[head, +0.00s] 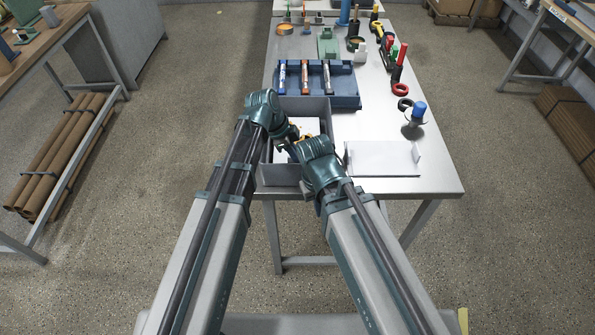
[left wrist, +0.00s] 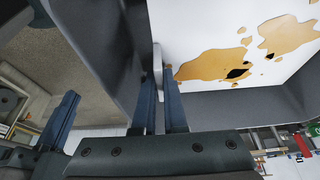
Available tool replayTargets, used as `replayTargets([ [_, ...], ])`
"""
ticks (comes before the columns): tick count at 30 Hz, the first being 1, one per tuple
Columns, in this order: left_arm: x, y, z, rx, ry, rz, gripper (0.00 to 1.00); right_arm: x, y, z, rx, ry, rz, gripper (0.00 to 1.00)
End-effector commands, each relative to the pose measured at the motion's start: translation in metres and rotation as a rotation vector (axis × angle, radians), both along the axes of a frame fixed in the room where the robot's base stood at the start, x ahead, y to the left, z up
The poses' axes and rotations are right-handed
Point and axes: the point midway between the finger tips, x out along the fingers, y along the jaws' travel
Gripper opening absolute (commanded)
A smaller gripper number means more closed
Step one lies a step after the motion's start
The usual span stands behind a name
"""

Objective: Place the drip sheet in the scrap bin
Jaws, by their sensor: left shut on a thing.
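The drip sheet (left wrist: 215,65) is white with orange-brown stains and small black patches. In the head view, part of it (head: 309,127) shows inside the grey scrap bin (head: 272,174), with my arms hiding much of it. In the left wrist view, the bin's grey walls (left wrist: 235,106) border the sheet. My left gripper (left wrist: 158,85) is shut on a thin pale edge that looks like part of the sheet, close to a bin wall. My right gripper (head: 301,150) is over the bin beside the left one; its fingers are too hidden to show whether they are open.
A blue rack (head: 345,99) with several markers stands just behind the bin. A white plate-like holder (head: 383,160) lies to the right. A blue-capped item (head: 418,112) and a red ring (head: 400,89) stand farther right. The table's front right corner is clear.

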Motion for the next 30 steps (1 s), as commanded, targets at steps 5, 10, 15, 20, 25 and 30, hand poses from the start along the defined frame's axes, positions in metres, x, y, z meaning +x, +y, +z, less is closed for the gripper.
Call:
replayTargets([
  [5,0.000,0.000,-0.003,0.000,0.000,0.000,0.00,0.000,0.000,-0.003,0.000,0.000,0.000,0.00],
  [10,0.000,0.000,-0.022,0.000,0.000,0.000,0.00,0.000,0.000,-0.022,0.000,0.000,0.000,0.00],
  [15,0.000,0.000,-0.039,0.000,0.000,0.000,0.00,0.000,0.000,-0.039,0.000,0.000,0.000,0.00],
  [20,0.000,0.000,-0.036,0.000,0.000,0.000,0.00,0.000,0.000,-0.036,0.000,0.000,0.000,0.00],
  [25,0.000,0.000,-0.038,0.000,0.000,0.000,0.00,0.000,0.000,-0.038,0.000,0.000,0.000,0.00],
  [30,0.000,0.000,-0.039,0.000,0.000,0.000,0.24,0.000,0.000,-0.039,0.000,0.000,0.000,0.00],
])
